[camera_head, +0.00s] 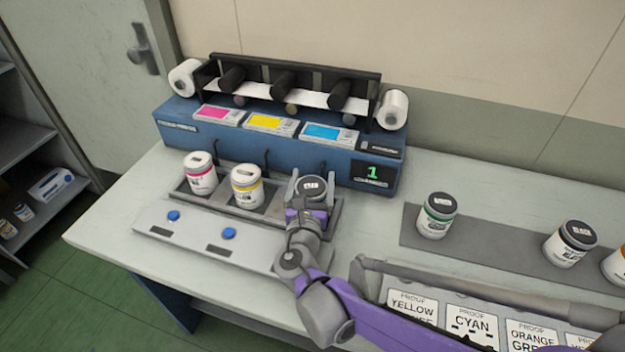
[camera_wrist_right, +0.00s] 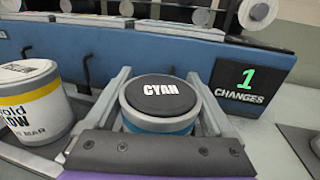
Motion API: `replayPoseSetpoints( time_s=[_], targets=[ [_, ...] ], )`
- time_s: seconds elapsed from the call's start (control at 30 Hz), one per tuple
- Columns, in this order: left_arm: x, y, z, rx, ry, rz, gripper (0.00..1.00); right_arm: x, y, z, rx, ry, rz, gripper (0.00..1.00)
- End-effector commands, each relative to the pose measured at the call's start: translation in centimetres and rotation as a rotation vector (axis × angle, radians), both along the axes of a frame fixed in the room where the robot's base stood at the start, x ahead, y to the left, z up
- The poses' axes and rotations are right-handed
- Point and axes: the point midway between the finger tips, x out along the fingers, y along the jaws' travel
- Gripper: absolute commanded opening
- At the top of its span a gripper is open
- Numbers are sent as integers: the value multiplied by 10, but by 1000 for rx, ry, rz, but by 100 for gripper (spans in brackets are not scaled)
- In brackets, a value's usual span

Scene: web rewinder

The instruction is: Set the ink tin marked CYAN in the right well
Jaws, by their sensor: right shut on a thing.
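The ink tin marked CYAN (camera_wrist_right: 160,97) has a dark lid with white lettering and a blue band below it. In the head view the tin (camera_head: 312,186) is at the right well of the grey well tray (camera_head: 338,212), below the blue plate of the press. My right gripper (camera_head: 309,195) is shut on this tin, with its fingers (camera_wrist_right: 160,92) on both sides. The tin looks upright; its base is hidden, so I cannot tell if it touches the well floor. My left gripper is not in view.
A magenta tin (camera_head: 200,175) and a yellow tin (camera_head: 246,188) stand in the wells to the left. The blue press (camera_head: 290,150) rises just behind, its display reading 1. More tins, one green-banded (camera_head: 437,216), stand on a grey strip (camera_head: 490,240) at right.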

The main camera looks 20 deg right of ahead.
Motion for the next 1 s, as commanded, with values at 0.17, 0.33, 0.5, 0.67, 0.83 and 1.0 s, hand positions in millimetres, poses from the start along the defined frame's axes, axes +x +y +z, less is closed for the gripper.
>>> replayPoseSetpoints(
  time_s=[0.17,0.33,0.5,0.67,0.83,1.0],
  targets=[
    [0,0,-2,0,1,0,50,0,0,-3,0,0,0,100],
    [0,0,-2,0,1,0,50,0,0,-3,0,0,0,100],
    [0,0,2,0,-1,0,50,-4,2,2,1,0,1,100],
    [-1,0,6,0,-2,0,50,-30,13,2,2,-1,3,100],
    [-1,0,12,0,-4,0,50,-65,29,2,2,-1,6,100],
    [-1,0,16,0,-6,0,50,-93,41,2,2,-1,5,100]
  ],
)
